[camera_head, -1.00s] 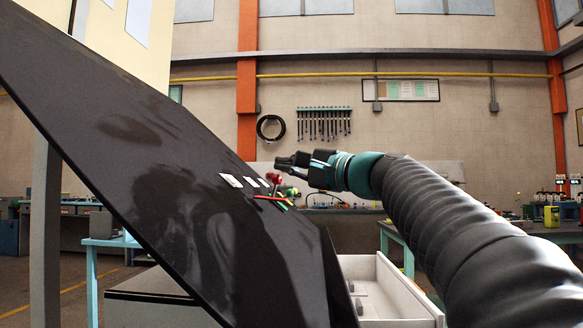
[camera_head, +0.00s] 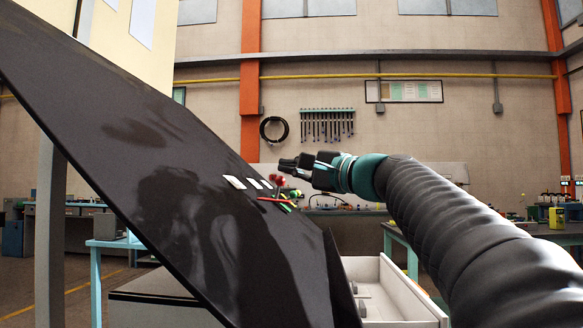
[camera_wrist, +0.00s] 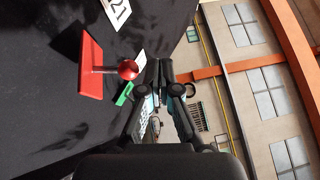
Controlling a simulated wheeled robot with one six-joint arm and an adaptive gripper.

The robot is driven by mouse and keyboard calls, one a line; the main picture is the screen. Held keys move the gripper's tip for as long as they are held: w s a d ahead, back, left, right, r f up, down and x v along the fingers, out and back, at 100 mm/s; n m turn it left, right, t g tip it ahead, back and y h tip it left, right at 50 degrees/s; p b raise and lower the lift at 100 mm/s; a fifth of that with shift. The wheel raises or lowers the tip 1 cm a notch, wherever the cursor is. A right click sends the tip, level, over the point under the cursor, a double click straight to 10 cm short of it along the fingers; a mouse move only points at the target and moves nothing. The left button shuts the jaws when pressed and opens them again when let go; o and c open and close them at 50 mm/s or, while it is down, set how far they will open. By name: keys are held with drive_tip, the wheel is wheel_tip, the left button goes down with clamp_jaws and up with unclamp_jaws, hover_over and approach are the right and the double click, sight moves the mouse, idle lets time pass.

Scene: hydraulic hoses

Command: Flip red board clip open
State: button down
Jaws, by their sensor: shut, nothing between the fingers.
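The red board clip (camera_wrist: 90,68) sits on the black board (camera_wrist: 40,140) in the wrist view, as a red plate with a metal pin and a red ball knob (camera_wrist: 128,70) standing out from the board. In the head view the red clip (camera_head: 278,180) is small, near the board's right edge. My gripper (camera_head: 284,164) is shut and empty, with its fingertips just above and beside the red clip. In the wrist view my gripper (camera_wrist: 160,68) is to the right of the ball knob, with a small gap showing. Whether the clip's lever is open is unclear.
A green clip (camera_wrist: 124,94) lies beside the red one. White number labels (camera_head: 234,182) are on the tilted board. A white drawer (camera_head: 395,285) stands open below my arm. Blue-framed workbenches (camera_head: 398,240) are behind.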

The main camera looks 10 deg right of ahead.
drive_tip(key=s+d+b, duration=0.1)
drive_tip(key=s+d, duration=0.7)
drive_tip(key=d, duration=0.2)
drive_tip(key=shift+d+r, duration=0.15)
drive_tip(key=shift+d, duration=0.1)
